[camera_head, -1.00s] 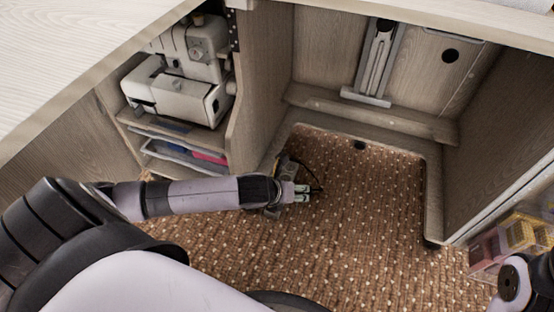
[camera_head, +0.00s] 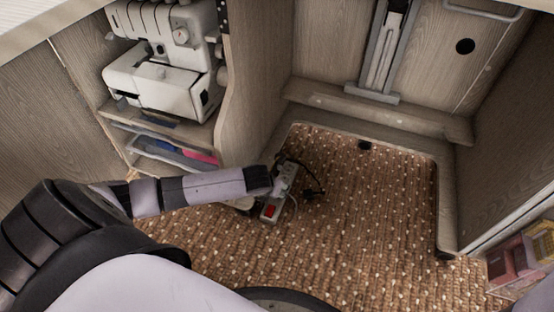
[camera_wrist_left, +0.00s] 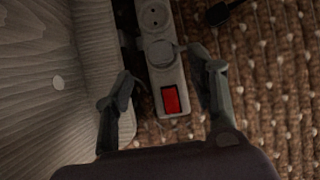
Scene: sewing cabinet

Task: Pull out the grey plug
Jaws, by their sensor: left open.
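A light grey power strip (camera_head: 270,210) with a red switch lies on the carpet beside the cabinet's left side wall. It also shows in the left wrist view (camera_wrist_left: 158,79). A round grey plug (camera_wrist_left: 162,53) appears to sit in the strip's socket just above the red switch; the socket above it is empty. My left gripper (camera_wrist_left: 164,73) is open, its fingers on either side of the strip near the plug. Whether they touch it I cannot tell. In the head view, my left arm's end partly hides the strip and plug. My right gripper is out of view.
A black plug (camera_wrist_left: 217,14) with a cable lies on the carpet right of the strip. The wooden cabinet wall (camera_wrist_left: 35,70) stands close on the left. A white sewing machine (camera_head: 160,85) sits on a shelf.

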